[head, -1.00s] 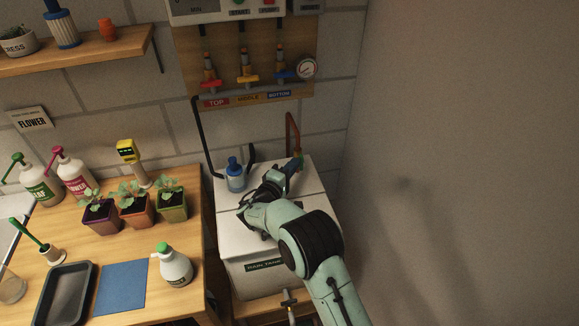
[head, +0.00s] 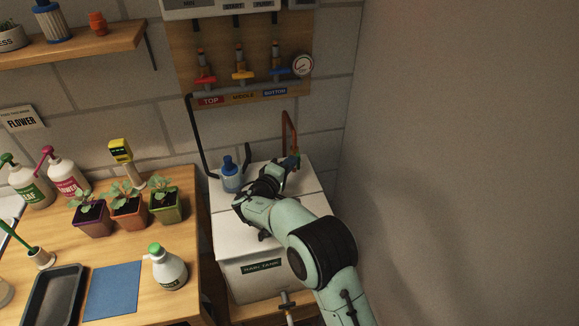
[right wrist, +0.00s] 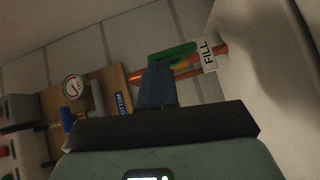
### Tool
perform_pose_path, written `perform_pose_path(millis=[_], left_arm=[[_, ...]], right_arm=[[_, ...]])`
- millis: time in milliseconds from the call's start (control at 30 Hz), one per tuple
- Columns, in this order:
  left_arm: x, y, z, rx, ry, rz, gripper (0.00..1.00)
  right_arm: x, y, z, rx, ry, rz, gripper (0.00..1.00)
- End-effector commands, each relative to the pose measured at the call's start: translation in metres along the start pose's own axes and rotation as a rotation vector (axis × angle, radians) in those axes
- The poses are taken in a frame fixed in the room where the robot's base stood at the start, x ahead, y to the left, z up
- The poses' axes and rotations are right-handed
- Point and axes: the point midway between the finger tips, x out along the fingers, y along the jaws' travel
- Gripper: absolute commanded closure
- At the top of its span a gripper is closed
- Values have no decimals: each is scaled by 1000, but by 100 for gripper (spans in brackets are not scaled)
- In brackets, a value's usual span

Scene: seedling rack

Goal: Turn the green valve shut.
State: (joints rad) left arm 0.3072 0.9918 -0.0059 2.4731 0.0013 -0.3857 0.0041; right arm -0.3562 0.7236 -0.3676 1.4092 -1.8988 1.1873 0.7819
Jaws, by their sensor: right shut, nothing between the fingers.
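The green valve's handle (right wrist: 173,53) shows in the right wrist view, on a copper pipe (right wrist: 222,50) with a white FILL tag (right wrist: 208,55). The handle lies roughly along the pipe in that picture. My right gripper (right wrist: 156,72) is shut and empty, its fingertips close to the handle and overlapping its lower edge; I cannot tell if they touch. The fingers hide part of the pipe and valve body. In the head view my right gripper (head: 291,164) is at the foot of the copper pipe (head: 290,132), above the rain tank, and mostly hides the valve. My left gripper is out of view.
The white rain tank (head: 235,223) is below my right arm, with a blue-capped bottle (head: 231,175) on its lid. Red, yellow and blue valves are on a wooden board (head: 187,60) with a gauge (head: 302,65). Bare wall (head: 450,150) stands to the right.

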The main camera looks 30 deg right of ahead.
Motion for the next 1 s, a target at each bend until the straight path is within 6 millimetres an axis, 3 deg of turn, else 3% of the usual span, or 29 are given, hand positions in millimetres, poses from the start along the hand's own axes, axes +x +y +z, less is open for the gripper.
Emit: perform_pose_path(millis=[467, 700, 1000], left_arm=[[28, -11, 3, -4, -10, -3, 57], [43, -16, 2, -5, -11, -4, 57], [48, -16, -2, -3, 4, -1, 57]], right_arm=[[4, 5, 4, 125, -3, -118, 100], [8, 12, 8, 270, -3, -262, 100], [14, 20, 15, 471, -3, -463, 100]])
